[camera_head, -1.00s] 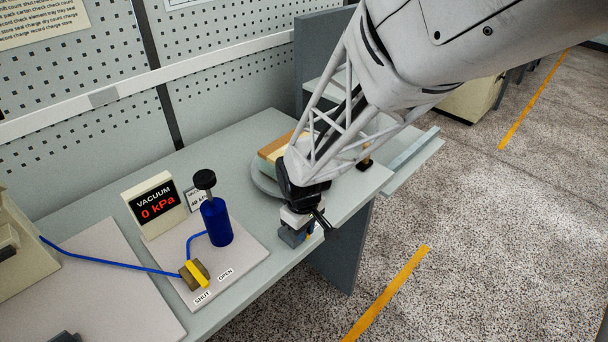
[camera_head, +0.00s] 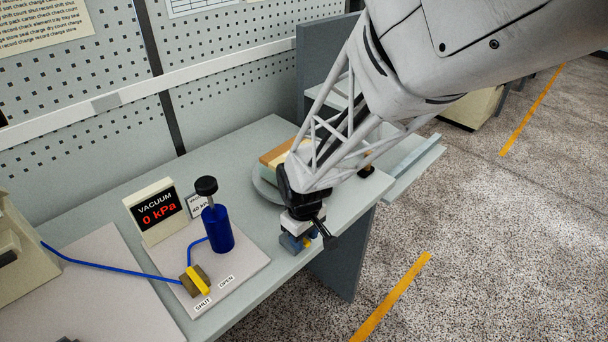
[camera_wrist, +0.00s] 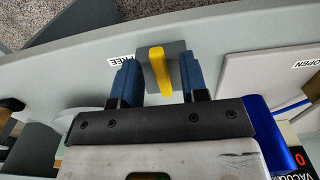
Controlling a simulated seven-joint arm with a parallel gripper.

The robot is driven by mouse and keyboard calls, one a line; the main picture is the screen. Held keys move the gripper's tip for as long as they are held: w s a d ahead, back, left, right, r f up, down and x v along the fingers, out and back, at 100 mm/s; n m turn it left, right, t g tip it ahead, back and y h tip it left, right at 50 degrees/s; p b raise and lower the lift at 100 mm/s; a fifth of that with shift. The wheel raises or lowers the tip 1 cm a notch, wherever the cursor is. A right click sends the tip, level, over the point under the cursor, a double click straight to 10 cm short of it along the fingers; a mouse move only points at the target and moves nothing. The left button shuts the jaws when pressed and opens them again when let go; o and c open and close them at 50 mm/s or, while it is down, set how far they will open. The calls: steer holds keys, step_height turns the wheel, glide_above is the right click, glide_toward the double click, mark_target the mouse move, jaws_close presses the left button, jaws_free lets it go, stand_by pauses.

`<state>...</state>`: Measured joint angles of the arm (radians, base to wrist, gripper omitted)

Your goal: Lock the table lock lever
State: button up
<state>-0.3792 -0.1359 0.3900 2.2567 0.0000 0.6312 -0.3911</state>
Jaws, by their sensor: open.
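The lock lever (camera_wrist: 160,72) is a yellow bar on a dark grey block (camera_wrist: 176,50) at the table's edge. A "FREE" label (camera_wrist: 120,58) lies left of the block in the wrist view. My gripper (camera_wrist: 157,66) is open, with one blue finger on each side of the lever and small gaps showing. I cannot tell how deep the fingers reach. In the head view my gripper (camera_head: 303,241) hangs at the table's front edge and largely hides the lever. A round table (camera_head: 262,184) carrying a cream and brown block (camera_head: 276,157) is partly behind my arm.
A blue cylinder with a black knob (camera_head: 217,228), a yellow valve handle (camera_head: 197,280) and a vacuum display (camera_head: 157,208) reading 0 kPa stand to the left. A perforated wall panel (camera_head: 225,95) backs the bench. Open floor lies to the right.

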mark_target(306, 240)
steer(key=shift+r, duration=3.8)
steer(key=shift+s+d+r, duration=0.1)
steer(key=shift+d+r, duration=0.2)
steer(key=s+d+r+m+t, duration=0.1)
steer(key=s+d+r+m, duration=0.3)
steer(key=s+d+r, duration=0.2)
steer(key=s+d+r+m+t, duration=0.1)
steer(key=s+d+r+m, duration=0.4)
steer(key=s+d, duration=0.5)
step_height(306, 240, up, 3)
steer(key=shift+d+f+t, duration=0.2)
steer(key=shift+d+t, duration=0.1)
steer(key=shift+d, duration=0.75)
